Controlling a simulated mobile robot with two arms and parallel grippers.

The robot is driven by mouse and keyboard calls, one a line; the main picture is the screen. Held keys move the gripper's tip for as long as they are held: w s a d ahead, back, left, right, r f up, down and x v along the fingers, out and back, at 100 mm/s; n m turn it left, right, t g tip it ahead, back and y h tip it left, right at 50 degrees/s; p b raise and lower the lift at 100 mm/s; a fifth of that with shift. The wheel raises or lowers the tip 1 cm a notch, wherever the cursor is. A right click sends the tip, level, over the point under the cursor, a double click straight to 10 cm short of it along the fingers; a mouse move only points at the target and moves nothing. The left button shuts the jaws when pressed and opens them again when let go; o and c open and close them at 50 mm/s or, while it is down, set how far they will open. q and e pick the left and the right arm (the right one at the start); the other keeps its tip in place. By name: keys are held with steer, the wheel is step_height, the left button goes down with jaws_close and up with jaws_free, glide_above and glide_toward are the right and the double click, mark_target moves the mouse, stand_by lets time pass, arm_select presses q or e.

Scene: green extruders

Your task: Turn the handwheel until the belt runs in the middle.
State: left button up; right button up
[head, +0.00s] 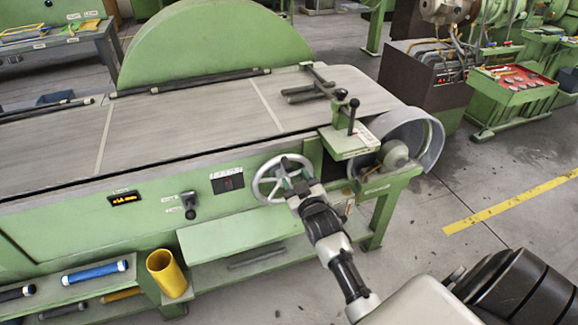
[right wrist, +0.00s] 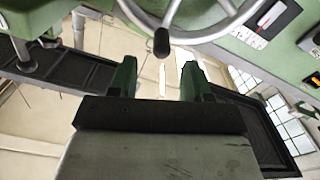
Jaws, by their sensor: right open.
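The handwheel (head: 256,184) is a pale spoked wheel on the green front of the machine. My right gripper (head: 291,168) is at the wheel, in front of its right part. In the right wrist view the handwheel (right wrist: 205,36) fills the top, and its dark knob (right wrist: 161,42) points toward the gap between the fingers. The right gripper (right wrist: 159,76) is open, with nothing between its green fingertips, which stand apart on either side below the knob. The wide grey belt (head: 190,115) lies along the machine top to the roller (head: 428,135) at right. My left gripper is out of view.
A small orange display (head: 127,199), a lever switch (head: 189,203) and a dark panel (head: 228,183) are on the front left of the wheel. A green shelf (head: 235,240) juts out below. A yellow cup (head: 168,275) stands lower left.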

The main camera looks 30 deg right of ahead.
mark_target(290, 170)
steer(key=x, duration=0.6)
steer(key=shift+w+a, duration=0.1)
steer(key=shift+w, duration=0.15)
steer(key=shift+c, duration=0.2)
jaws_close()
